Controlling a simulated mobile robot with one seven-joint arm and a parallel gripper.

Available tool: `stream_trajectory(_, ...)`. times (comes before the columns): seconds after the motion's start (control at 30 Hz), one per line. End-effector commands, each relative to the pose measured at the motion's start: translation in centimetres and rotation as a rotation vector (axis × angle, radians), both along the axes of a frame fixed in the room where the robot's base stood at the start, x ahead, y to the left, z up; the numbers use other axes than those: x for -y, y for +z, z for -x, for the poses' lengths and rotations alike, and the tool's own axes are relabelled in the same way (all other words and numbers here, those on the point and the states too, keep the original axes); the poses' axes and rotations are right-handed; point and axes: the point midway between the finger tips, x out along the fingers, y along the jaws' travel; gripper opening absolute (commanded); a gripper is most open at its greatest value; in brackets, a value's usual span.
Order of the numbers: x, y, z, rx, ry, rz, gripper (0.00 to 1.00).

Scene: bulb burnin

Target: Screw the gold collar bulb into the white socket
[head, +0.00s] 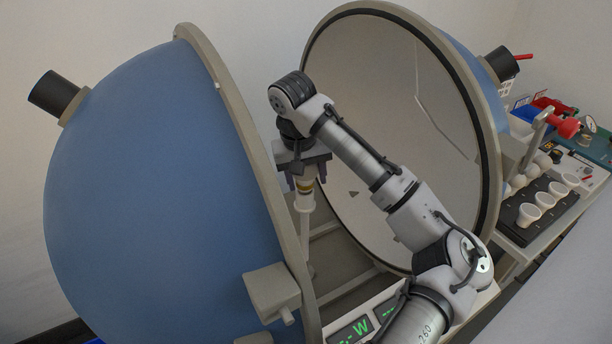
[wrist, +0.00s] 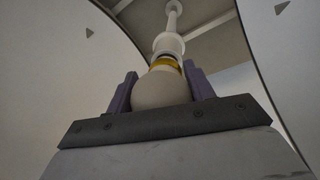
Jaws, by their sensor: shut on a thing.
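The gold collar bulb has a pale round globe (wrist: 160,91) and a gold band (wrist: 165,64) at its neck. My gripper (wrist: 160,92) is shut on the globe, with a purple finger on each side. In the wrist view the bulb's collar end meets the white socket (wrist: 168,43), and the two look in line. How far the collar sits inside the socket cannot be told. In the head view my gripper (head: 306,180) is above the white socket (head: 304,203), which stands on a thin post between the two sphere halves. The gold band also shows there (head: 305,187).
A blue half sphere (head: 150,190) stands close on the left, and an open half with a pale inside (head: 390,110) stands on the right. A black tray (head: 545,205) with several white cups is at the far right. A green-lit display (head: 355,330) is below.

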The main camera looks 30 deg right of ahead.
Motion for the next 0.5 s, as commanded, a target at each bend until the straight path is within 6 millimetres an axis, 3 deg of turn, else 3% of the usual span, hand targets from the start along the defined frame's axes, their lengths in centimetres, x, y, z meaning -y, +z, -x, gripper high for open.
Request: stream_trajectory(0.5,0.41,0.2,-0.02,0.003,-0.68,0.01,0.3)
